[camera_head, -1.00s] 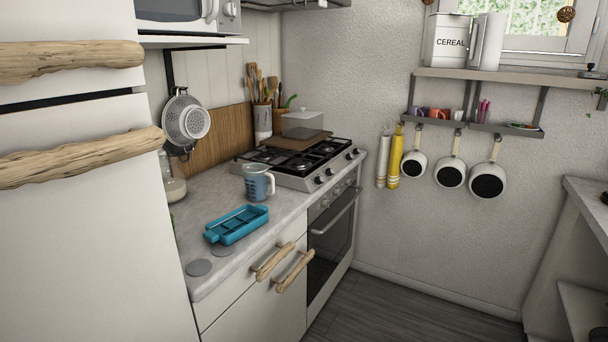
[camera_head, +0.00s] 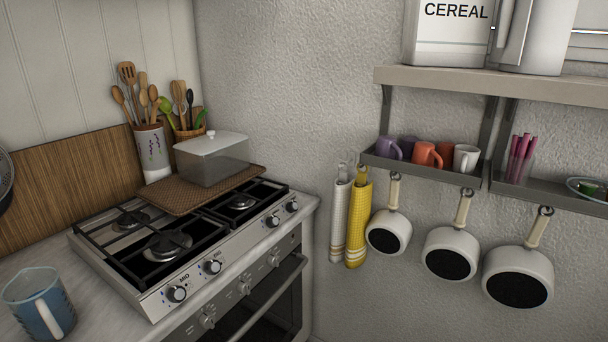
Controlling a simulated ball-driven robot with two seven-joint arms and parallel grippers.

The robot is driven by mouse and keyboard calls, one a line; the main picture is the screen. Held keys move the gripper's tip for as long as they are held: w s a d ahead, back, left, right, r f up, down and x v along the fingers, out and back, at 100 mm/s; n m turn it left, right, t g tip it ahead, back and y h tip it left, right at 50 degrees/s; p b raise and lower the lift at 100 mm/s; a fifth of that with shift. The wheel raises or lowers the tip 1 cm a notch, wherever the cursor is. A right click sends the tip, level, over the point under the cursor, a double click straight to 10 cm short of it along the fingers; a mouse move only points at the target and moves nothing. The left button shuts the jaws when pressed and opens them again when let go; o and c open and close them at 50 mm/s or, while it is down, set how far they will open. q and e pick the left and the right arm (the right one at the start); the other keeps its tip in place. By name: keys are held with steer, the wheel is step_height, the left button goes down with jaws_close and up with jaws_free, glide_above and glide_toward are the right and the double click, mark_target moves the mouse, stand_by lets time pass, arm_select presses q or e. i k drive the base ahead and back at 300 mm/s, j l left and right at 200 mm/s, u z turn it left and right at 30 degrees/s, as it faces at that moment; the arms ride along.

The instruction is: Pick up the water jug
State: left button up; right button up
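The water jug (camera_head: 38,304) stands upright on the counter at the lower left of the head view. It is a clear measuring jug with blue contents and a pale handle facing right and toward me. Its base is close to the bottom of the picture. Neither of my grippers shows in this view, and nothing is touching the jug.
The gas stove (camera_head: 190,240) stands right of the jug, with a lidded box (camera_head: 212,160) on a woven mat behind the burners. A utensil holder (camera_head: 153,152) stands at the back. Pans (camera_head: 450,252) and towels (camera_head: 357,222) hang on the right wall below a shelf (camera_head: 480,82).

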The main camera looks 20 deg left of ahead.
mark_target(38, 298)
steer(key=i+u, duration=0.2)
steer(key=u, duration=0.2)
steer(key=i+u, duration=0.15)
steer(key=u, duration=0.3)
steer(key=i+l+u, duration=0.1)
steer(key=u, duration=0.3)
steer(key=i+l+u, duration=0.15)
steer(key=u, duration=0.3)
steer(key=i+l+u, duration=0.2)
steer(key=u, duration=0.2)
